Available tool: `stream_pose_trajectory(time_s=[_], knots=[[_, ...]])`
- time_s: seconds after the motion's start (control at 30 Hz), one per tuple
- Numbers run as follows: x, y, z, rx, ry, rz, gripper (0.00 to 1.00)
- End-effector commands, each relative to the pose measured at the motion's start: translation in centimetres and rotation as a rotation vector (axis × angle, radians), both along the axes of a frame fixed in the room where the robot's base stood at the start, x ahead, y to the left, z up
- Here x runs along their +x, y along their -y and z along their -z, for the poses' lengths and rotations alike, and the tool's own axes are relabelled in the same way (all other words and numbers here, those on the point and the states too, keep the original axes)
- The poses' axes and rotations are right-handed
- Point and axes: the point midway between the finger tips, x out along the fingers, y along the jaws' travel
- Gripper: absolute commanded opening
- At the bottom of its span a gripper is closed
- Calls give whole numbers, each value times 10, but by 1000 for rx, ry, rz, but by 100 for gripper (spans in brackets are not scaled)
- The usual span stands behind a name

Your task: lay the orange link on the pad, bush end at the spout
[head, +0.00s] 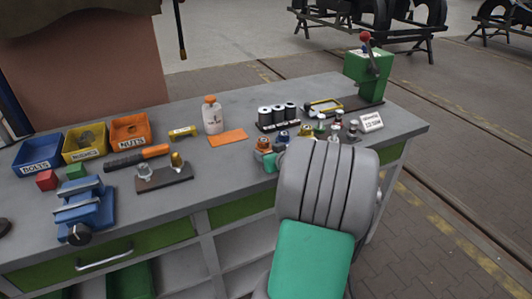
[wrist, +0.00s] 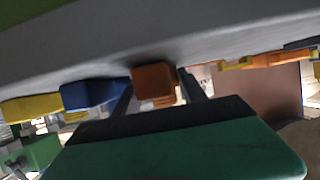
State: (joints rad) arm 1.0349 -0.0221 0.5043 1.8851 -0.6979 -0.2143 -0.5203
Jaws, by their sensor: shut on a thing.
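In the wrist view my gripper (wrist: 158,92) is shut on an orange block-like end, taken as the orange link (wrist: 153,82). The link's far part, including which end has the bush, is hidden. My arm hides the fingertips there. A flat orange sheet (head: 228,138), perhaps the pad, lies on the bench, further back and left.
Blue (head: 284,136) and yellow (head: 307,130) pieces stand close to my wrist. A green press (head: 368,75) stands at back right.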

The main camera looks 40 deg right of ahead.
Motion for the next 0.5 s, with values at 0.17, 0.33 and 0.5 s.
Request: stream_pose_trajectory(time_s=[0.17,0.33,0.5], knots=[[1,1,-4,-7,7,0,0],[1,1,1,-6,7,-1,0],[0,0,2,-3,3,-1,62]])
